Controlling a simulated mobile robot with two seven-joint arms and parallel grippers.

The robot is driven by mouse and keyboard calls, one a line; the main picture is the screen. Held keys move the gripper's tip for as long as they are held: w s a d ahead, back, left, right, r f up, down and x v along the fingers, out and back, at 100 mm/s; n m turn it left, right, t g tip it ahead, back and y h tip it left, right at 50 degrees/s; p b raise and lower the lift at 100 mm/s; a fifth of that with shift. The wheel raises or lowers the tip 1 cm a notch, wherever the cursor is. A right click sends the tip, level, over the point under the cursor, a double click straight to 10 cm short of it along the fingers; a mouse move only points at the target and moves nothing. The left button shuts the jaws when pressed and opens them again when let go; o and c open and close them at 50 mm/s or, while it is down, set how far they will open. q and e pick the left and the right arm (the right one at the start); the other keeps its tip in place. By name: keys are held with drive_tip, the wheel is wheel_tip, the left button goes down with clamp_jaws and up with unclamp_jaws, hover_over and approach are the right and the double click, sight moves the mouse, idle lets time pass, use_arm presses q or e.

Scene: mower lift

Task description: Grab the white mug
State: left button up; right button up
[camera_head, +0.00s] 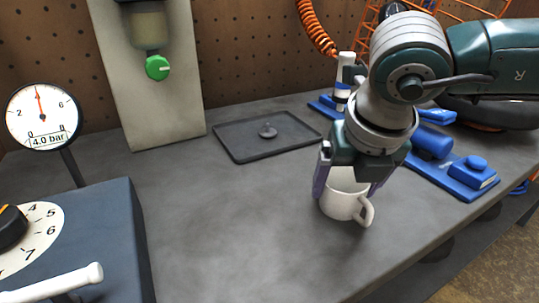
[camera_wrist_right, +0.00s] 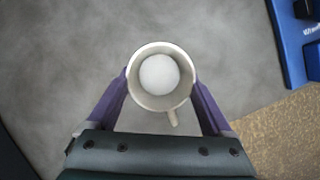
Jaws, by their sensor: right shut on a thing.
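The white mug (camera_head: 343,205) stands upright at the right of the grey workbench, its handle turned toward the front right. My right gripper (camera_head: 346,190) comes down over it from above, with a finger on either side. In the right wrist view the mug (camera_wrist_right: 161,103) is seen from above between the two purple fingers of my right gripper (camera_wrist_right: 161,95), which is shut on it. Its inside looks empty and pale. I cannot tell whether its base touches the bench. My left gripper is not in view.
A dark tray (camera_head: 240,155) with a small knob-like part lies at the back. Blue holders (camera_head: 470,178) lie right of the mug. A dark blue box (camera_head: 95,235) with a dial and a pressure gauge (camera_head: 42,116) stand at left. The bench middle (camera_head: 230,220) is clear.

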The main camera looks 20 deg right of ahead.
drive_tip(key=shift+c, duration=0.9)
